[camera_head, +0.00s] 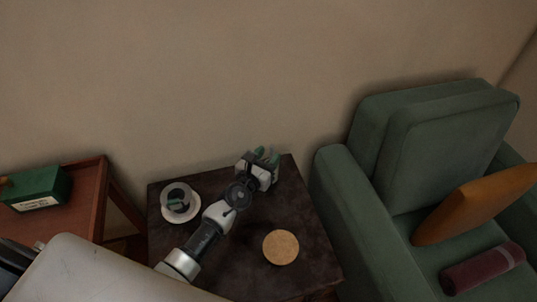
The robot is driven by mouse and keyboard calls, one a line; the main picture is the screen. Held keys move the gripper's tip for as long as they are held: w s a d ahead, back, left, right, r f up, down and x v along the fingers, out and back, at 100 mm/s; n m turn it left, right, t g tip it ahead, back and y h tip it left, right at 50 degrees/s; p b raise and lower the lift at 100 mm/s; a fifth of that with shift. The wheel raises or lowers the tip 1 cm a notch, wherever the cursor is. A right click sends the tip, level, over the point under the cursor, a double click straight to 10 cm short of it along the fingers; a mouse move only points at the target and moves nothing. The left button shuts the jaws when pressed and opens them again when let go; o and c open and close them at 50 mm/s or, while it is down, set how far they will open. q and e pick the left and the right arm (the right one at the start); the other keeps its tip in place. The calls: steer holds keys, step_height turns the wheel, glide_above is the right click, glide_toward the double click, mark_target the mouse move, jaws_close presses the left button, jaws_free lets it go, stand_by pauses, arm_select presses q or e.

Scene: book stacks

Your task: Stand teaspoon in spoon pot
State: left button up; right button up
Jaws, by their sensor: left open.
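My left gripper (266,158) is over the back edge of the dark side table (230,280), close to the wall. It is open, with greenish fingertips pointing away from me. I see no teaspoon in or near it. A small dark grey and white cup-like vessel (176,196) stands on a white saucer (186,215) at the table's left, well to the left of the gripper. I cannot tell whether it is the spoon pot. Part of the table is hidden behind my left arm. My right gripper is not in view.
A round cork mat (281,247) lies at the table's front right. A green armchair (345,215) with an orange cushion (470,208) and a maroon roll (484,268) stands close on the right. A reddish wooden table (87,200) with a green box (38,189) is at left.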

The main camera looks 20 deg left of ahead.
arm_select(q)
steer(key=v, duration=1)
stand_by(0.6)
